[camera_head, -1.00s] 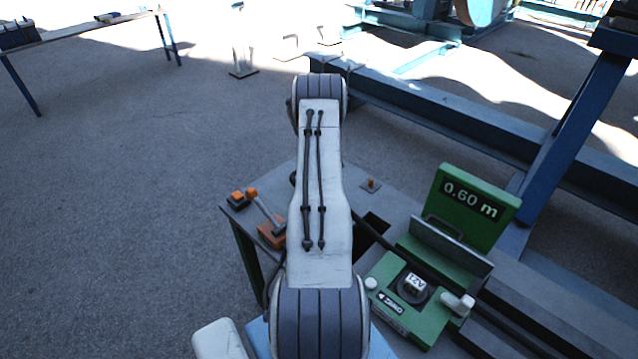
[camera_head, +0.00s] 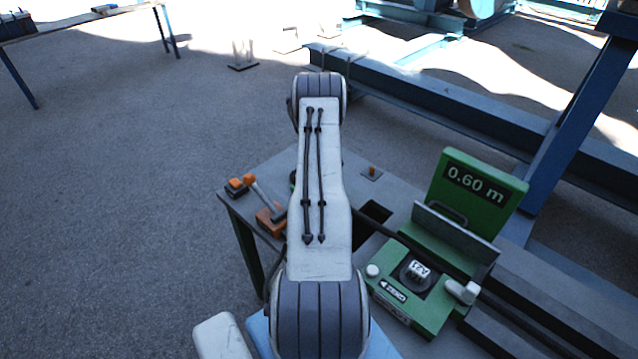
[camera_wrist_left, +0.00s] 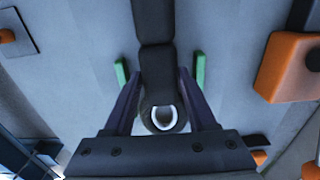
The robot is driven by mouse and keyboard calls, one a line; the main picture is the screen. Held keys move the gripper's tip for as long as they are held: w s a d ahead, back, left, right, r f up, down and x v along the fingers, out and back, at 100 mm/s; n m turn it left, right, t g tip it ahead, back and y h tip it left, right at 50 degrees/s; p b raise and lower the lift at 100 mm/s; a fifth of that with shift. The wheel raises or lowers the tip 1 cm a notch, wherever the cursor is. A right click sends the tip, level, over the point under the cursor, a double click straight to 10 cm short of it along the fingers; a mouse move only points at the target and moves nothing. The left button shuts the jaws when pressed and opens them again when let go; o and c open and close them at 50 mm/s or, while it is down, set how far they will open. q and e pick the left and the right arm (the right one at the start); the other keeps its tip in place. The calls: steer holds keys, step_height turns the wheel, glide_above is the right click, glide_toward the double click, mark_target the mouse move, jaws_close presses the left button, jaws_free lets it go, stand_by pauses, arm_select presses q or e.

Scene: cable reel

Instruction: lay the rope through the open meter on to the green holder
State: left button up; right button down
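The green meter (camera_head: 415,318) stands on the grey table with its lid (camera_head: 470,192) raised, reading 0.60 m. The black rope (camera_head: 388,231) comes out from behind my arm and runs across the meter under the raised lid. In the left wrist view, the rope (camera_wrist_left: 155,60) lies between two short green posts of the holder (camera_wrist_left: 199,72). My left gripper (camera_wrist_left: 160,76) has a purple finger on each side of the rope, its tips against it near the pale rope end. My arm hides this gripper in the head view. My right gripper is out of view.
An orange-handled tool (camera_head: 263,198) and orange block (camera_head: 270,222) lie left of my arm on the table (camera_head: 385,190). Blue beams (camera_head: 450,105) stand behind; open floor lies left.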

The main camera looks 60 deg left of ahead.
arm_select(q)
steer(key=shift+o, duration=1.3)
step_height(320, 180, up, 10)
steer(key=b, duration=0.2)
steer(key=shift+r, duration=0.25)
